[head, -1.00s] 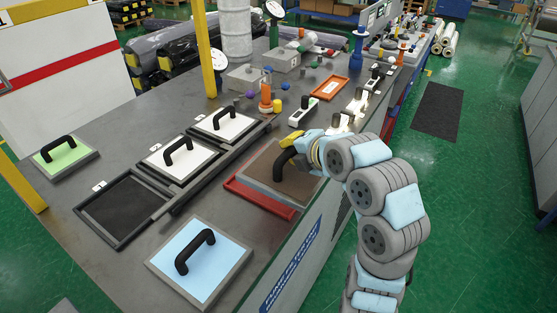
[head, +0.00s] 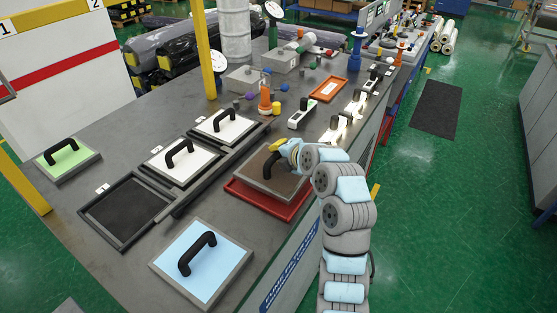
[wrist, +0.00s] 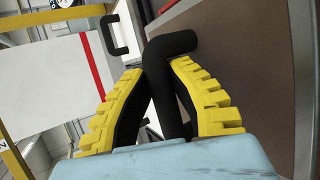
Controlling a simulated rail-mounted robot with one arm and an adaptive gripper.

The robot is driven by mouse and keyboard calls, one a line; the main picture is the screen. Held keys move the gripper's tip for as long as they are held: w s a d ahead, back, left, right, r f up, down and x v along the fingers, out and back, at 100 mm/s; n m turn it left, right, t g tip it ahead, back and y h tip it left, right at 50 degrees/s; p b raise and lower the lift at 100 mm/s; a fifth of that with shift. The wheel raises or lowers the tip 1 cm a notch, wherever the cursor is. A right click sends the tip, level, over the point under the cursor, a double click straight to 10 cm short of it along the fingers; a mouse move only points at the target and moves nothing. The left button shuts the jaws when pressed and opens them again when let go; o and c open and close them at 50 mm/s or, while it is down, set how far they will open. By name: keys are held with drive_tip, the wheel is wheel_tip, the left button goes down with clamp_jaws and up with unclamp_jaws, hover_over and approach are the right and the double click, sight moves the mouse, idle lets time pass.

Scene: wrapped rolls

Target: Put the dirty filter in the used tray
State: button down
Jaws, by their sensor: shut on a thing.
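The dirty filter (head: 262,166) is a brown panel with a grey frame and a black handle. My gripper (head: 278,149) is shut on that handle. In the wrist view, the yellow-padded fingers of my gripper (wrist: 160,70) close around the black handle, with the brown panel of the filter (wrist: 255,60) to the right. The red used tray (head: 262,208) lies under the filter, with its rim showing along the front and right. The filter looks roughly level over the tray; I cannot tell whether it touches the tray floor. My arm hides part of the right side.
A blue filter (head: 222,250) lies in front. Two white filters (head: 200,160) sit in a dark rack behind, beside an empty dark slot (head: 125,210). A green filter (head: 68,160) is at far left. An orange bottle (head: 265,98) and white devices stand farther back.

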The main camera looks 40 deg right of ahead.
wheel_tip(320, 180, down, 3)
drive_tip(key=shift+r+p, duration=0.15)
drive_tip(key=shift+p, duration=0.55)
drive_tip(key=shift+f+b, duration=0.3)
drive_tip(key=c, duration=1.1)
unclamp_jaws()
drive_tip(key=shift+r, duration=0.2)
drive_tip(key=b+v, duration=0.1)
drive_tip(key=v, duration=1)
drive_tip(key=shift+f+b, duration=0.1)
drive_tip(key=shift+b, duration=0.3)
drive_tip(key=shift+s+a+r, duration=0.1)
drive_tip(key=shift+s+r, duration=0.2)
drive_tip(key=shift+s, duration=0.05)
